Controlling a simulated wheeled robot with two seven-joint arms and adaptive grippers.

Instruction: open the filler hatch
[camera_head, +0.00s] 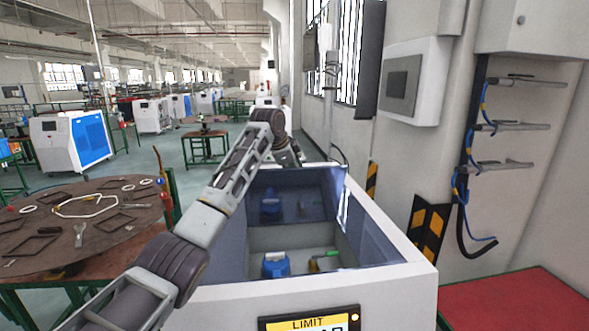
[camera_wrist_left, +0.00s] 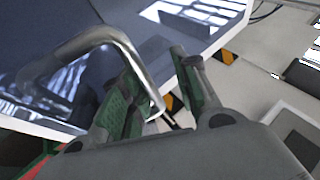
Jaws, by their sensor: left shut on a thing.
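The white cabinet (camera_head: 330,297) stands front centre in the head view. Its top is open, showing a blue part (camera_head: 276,264) and a small green and yellow part (camera_head: 323,262) inside. The filler hatch (camera_head: 322,185), a dark glossy panel, stands raised at the back of the opening and mirrors the inside. My left arm reaches over to the hatch's far side, where the hatch hides the gripper. In the left wrist view my left gripper (camera_wrist_left: 155,78) has its green-padded fingers around a bent metal handle (camera_wrist_left: 128,52) on the panel. My right gripper is not in view.
A round brown table (camera_head: 82,215) with frames and tools is at the left. A wall with a grey box (camera_head: 405,88) and tool rack (camera_head: 505,125) runs close along the right. A red surface (camera_head: 520,303) lies front right.

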